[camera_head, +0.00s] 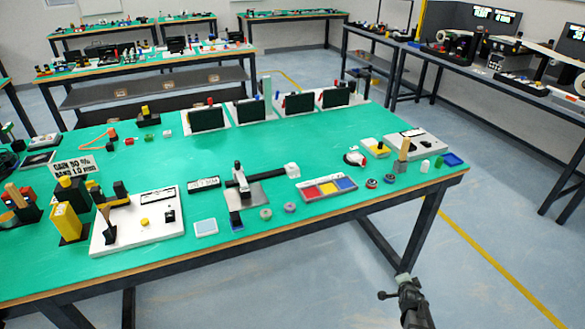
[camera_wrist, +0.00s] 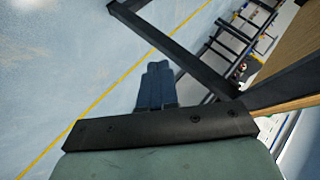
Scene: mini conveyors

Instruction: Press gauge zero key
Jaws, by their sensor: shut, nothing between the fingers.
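A small gauge-like stand (camera_head: 240,185) with a dark upright and a grey base stands on the green bench, near the middle. A small dark labelled display (camera_head: 204,184) lies left of it, and its text is too small to read. I cannot make out which small part is the zero key. My gripper (camera_wrist: 158,66) is shut and empty, its two fingers side by side in the wrist view. In the head view my gripper (camera_head: 404,280) is at the bottom right, off the bench's front edge and apart from the gauge.
A bench leg (camera_head: 424,230) stands near my gripper. Floor is clear to the right.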

